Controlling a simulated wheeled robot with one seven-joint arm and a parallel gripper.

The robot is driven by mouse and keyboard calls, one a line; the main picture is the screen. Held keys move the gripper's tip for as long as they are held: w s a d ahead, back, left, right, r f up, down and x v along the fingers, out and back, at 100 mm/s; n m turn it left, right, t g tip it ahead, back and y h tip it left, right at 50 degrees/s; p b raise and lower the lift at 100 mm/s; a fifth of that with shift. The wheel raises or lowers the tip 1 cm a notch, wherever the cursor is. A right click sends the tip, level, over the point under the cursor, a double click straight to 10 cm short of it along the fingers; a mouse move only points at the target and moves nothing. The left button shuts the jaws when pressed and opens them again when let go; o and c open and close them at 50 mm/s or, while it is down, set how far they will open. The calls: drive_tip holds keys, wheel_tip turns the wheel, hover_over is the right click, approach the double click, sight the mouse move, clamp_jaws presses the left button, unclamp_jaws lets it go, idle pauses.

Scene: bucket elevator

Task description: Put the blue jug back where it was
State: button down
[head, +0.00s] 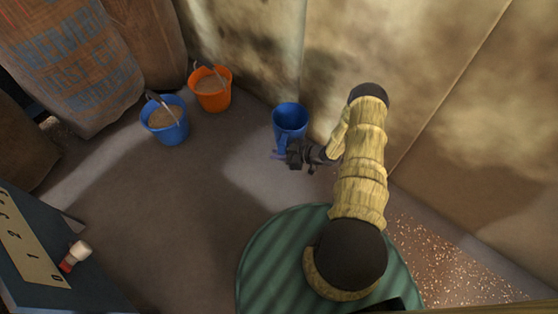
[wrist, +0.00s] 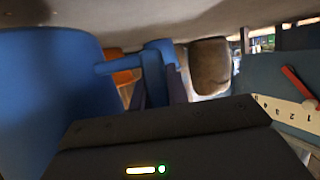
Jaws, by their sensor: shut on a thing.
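The blue jug (head: 290,116) is near the stained wall, right of the buckets in the head view, with its open top facing up. My gripper (head: 282,154) is at the jug's near side, shut on its handle. In the wrist view, the jug's blue wall (wrist: 50,100) fills the left side. Its handle (wrist: 118,66) reaches from the wall toward the middle. The fingertips are hard to separate from the handle there. I cannot tell whether the jug's base touches the floor.
A blue bucket (head: 164,128) and an orange bucket (head: 210,98), each with grain and a scoop, stand left of the jug. Sacks (head: 75,65) lean behind them. A blue-grey table (head: 95,290) with a number strip is at lower left. Grain is scattered (head: 440,262) at right. Mid-floor is clear.

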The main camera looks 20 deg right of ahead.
drive_tip(key=shift+f+b, duration=1.15)
drive_tip(key=shift+f, duration=0.65)
drive_tip(key=shift+f, duration=0.15)
drive_tip(key=c, duration=1.4)
unclamp_jaws()
drive_tip(key=shift+o, duration=0.2)
drive_tip(key=shift+r, duration=0.2)
drive_tip(key=p+v, duration=0.5)
drive_tip(key=v, duration=0.7)
